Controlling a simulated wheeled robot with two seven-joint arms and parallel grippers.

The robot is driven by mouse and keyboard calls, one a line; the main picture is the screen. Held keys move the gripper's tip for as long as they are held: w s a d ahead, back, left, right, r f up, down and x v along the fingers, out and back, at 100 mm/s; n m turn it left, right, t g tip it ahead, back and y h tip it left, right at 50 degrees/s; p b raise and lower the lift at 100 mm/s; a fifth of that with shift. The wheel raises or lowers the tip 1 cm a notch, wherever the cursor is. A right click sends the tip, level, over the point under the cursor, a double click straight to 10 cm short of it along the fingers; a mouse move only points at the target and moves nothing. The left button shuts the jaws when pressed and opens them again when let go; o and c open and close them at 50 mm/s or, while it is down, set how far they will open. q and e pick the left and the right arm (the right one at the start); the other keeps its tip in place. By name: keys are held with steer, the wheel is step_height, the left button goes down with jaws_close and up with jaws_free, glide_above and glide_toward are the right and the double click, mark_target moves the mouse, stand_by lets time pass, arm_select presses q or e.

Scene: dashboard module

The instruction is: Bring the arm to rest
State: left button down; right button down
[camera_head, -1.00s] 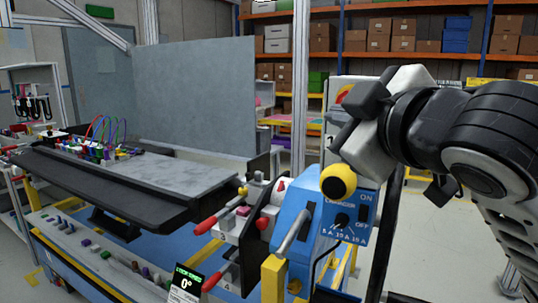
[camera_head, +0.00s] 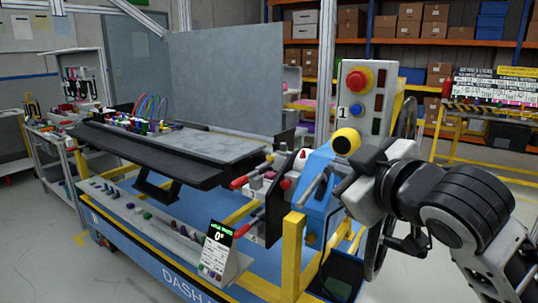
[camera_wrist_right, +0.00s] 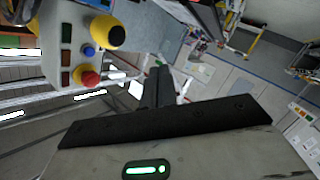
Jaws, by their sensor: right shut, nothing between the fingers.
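My right arm comes in from the right in the head view. Its gripper (camera_head: 352,168) is shut and empty, beside the blue panel (camera_head: 318,172) with the yellow-and-black knob (camera_head: 345,143). In the right wrist view the black fingers (camera_wrist_right: 158,85) are together with nothing between them. The knob shows there at the upper left (camera_wrist_right: 106,33), apart from the fingers. Whether the gripper touches the panel in the head view I cannot tell. My left gripper is not in view.
A grey control box (camera_head: 372,105) with a red stop button (camera_head: 358,80) stands behind the gripper. The dashboard module (camera_head: 160,155) lies on the blue and yellow bench at the left. A yellow post (camera_head: 292,255) rises in front.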

steer(key=s+f+m+g, duration=0.3)
steer(key=f+m, duration=0.2)
steer(key=f, duration=2.2)
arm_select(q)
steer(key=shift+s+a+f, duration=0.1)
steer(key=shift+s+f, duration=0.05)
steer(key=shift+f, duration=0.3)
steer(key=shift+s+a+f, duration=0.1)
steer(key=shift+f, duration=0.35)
arm_select(e)
steer(key=s+d+f+m+g+h, duration=0.1)
steer(key=s+d+f+m+h, duration=0.1)
steer(key=s+f, duration=1.5)
steer(key=shift+d+f+m+g, duration=0.45)
steer(key=shift+d+f, duration=0.25)
steer(key=shift+d, duration=0.2)
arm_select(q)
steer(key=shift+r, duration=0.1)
arm_select(e)
steer(key=shift+s, duration=0.1)
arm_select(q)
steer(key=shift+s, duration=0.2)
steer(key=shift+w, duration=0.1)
